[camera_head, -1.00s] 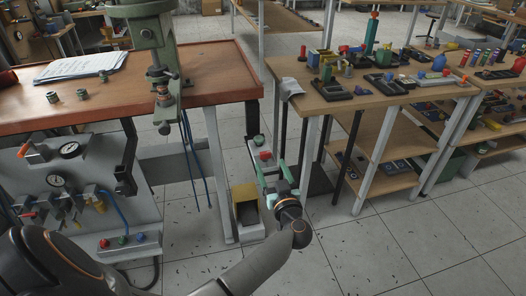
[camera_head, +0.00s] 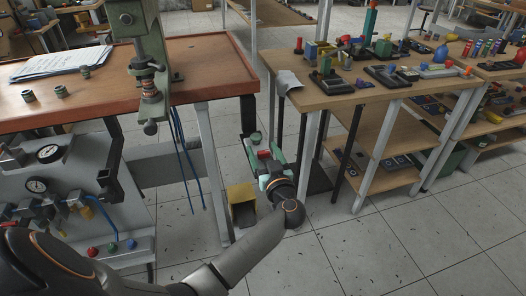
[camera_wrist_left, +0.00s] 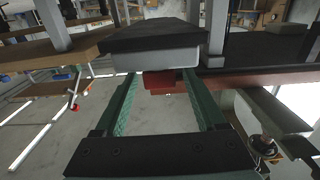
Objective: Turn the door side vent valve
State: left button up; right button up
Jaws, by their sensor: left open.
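My left gripper (camera_head: 258,150) is open, with its green fingers low over the floor between the workbench and the table to its right. The left wrist view shows the two fingers (camera_wrist_left: 167,95) apart, with a small red block (camera_wrist_left: 166,80) under a dark, pale-edged slab (camera_wrist_left: 150,38) beyond them. I cannot tell whether the fingers touch it. The grey pneumatic panel at the left carries gauges (camera_head: 50,153) and a row of valves (camera_head: 45,214) with coloured fittings. Which one is the door side vent valve cannot be told. The gripper is well away from these valves. My right gripper is out of view.
A green press (camera_head: 140,50) stands on the workbench (camera_head: 205,75). Blue tubes (camera_head: 183,150) hang below it. A yellow bin (camera_head: 241,194) sits on the floor by the bench leg. A table (camera_head: 340,97) with many small parts stands right. Floor at lower right is clear.

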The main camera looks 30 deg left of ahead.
pick_arm(q)
jog(key=c, duration=0.7)
grip_shut()
